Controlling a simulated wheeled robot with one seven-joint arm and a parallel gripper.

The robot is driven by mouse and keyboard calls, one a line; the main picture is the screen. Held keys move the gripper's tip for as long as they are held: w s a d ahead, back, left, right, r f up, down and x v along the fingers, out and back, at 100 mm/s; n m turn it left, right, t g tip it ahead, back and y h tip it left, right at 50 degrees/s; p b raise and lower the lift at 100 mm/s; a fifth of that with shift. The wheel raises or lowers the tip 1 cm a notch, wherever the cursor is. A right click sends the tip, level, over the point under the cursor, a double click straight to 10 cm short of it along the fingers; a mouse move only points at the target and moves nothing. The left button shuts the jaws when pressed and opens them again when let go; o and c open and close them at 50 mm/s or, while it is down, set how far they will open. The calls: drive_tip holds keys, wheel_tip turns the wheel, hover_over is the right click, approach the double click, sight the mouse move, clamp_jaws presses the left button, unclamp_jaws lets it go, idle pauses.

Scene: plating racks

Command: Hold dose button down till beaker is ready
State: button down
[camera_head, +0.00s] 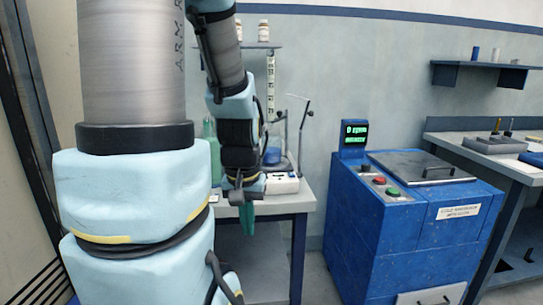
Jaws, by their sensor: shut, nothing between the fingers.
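My gripper (247,217) points down, its teal fingers shut with nothing between them, in front of the front edge of the grey table. A white boxy device (283,184) stands on that table just right of my gripper, with small dark marks on its front. A bluish vessel (272,157), perhaps the beaker, stands behind it, partly hidden by my arm. My arm covers much of the left side of the view.
A blue machine (425,225) stands right of the table, with red (379,180) and green (393,191) buttons and a lit display (354,133). A green bottle (213,150) and a thin stand (302,130) are on the table. Floor shows between table and machine.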

drive_tip(key=shift+f+b, duration=1.3)
drive_tip(key=shift+f, duration=0.1)
drive_tip(key=shift+f, duration=0.15)
wheel_tip(320, 180, up, 7)
drive_tip(key=p, duration=0.6)
drive_tip(key=shift+p, duration=0.3)
drive_tip(key=shift+f, duration=0.1)
